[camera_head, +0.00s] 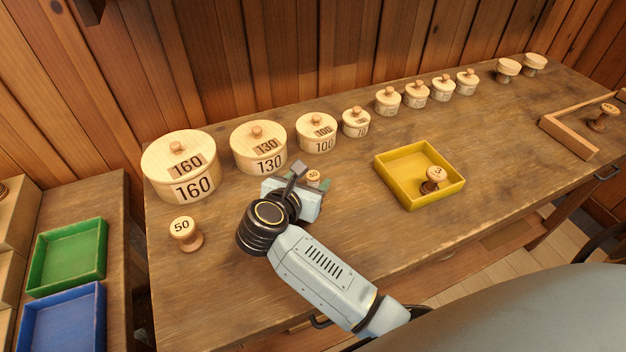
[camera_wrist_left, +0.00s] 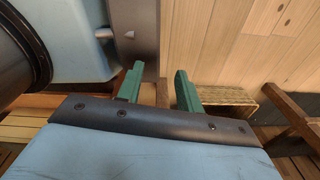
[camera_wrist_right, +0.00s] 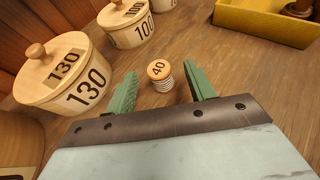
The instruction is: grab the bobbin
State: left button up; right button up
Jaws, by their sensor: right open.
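A small wooden bobbin marked 40 (camera_wrist_right: 160,70), with pale thread wound round it, stands upright on the workbench. In the head view this bobbin (camera_head: 314,175) is partly hidden behind my right gripper (camera_head: 306,184). In the right wrist view my right gripper (camera_wrist_right: 158,92) is open, and the bobbin stands just beyond and between its green fingertips, apparently touching neither. Other bobbins are one marked 50 (camera_head: 184,232) at the left, one in the yellow tray (camera_head: 433,180), and one at the far right (camera_head: 603,117). My left gripper (camera_wrist_left: 158,85) is open and empty, away from the bench.
A row of lidded round boxes, from 160 (camera_head: 181,165) and 130 (camera_head: 258,148) to smaller ones, lines the back. The yellow tray (camera_head: 395,185) lies right of my right gripper. Green (camera_head: 68,255) and blue (camera_head: 62,320) trays are at left. The bench front left is clear.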

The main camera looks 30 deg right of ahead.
aim_at(317, 174)
jog(key=x, duration=0.5)
jog(key=shift+f, duration=0.1)
jog(key=shift+c, duration=0.4)
jog(key=c, duration=1)
